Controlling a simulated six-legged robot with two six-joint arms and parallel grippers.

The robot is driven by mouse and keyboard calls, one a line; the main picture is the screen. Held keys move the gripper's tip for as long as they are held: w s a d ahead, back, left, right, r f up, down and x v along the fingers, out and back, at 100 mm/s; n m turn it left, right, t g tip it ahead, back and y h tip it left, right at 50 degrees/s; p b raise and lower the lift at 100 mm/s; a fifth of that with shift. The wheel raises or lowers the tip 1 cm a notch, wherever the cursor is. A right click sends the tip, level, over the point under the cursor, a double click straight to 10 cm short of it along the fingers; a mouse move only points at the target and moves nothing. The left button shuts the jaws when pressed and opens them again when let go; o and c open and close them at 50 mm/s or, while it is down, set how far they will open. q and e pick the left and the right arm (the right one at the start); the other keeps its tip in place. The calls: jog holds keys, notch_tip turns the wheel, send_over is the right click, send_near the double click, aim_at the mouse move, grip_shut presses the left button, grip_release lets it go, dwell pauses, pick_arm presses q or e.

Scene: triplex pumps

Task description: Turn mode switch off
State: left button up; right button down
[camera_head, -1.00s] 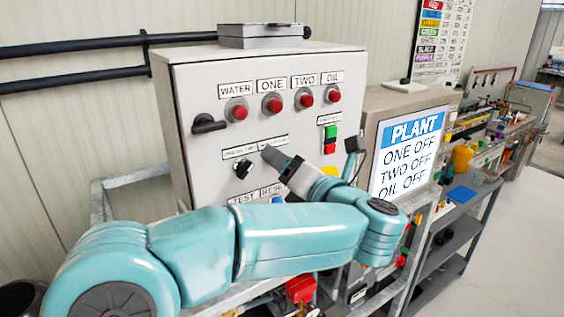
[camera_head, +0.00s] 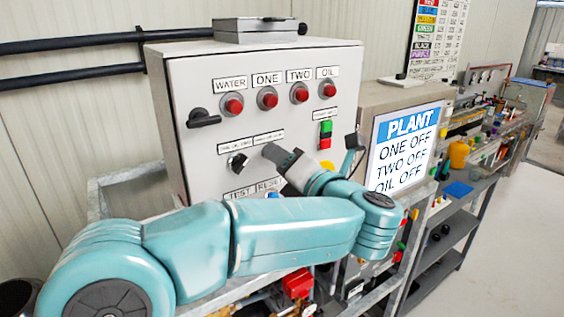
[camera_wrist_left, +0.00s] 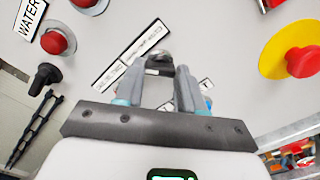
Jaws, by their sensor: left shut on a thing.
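The grey control panel (camera_head: 190,90) fills the middle of the head view. My left gripper (camera_head: 270,151) reaches its lower middle, under a white label (camera_head: 268,137) too small to read. In the left wrist view, my left gripper (camera_wrist_left: 160,72) has one finger on each side of a small dark rotary switch (camera_wrist_left: 158,63) and is shut on it. In the head view the gripper hides this switch. Another black rotary switch (camera_head: 238,161) sits just left of the gripper, apart from it. My right gripper is not in view.
Red buttons (camera_head: 233,105) line the panel's top, above a black handle (camera_head: 200,119). Green and red buttons (camera_head: 326,134) and a yellow-backed red stop button (camera_wrist_left: 301,61) lie to the right. A screen (camera_head: 408,148) reads PLANT, ONE OFF, TWO OFF, OIL OFF.

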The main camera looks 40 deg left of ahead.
pick_arm(q)
jog(key=shift+r+m, duration=0.1)
jog(key=shift+m, duration=3.4)
jog(key=o, duration=1)
jog(key=shift+a, duration=0.1)
jog(key=shift+o, duration=0.2)
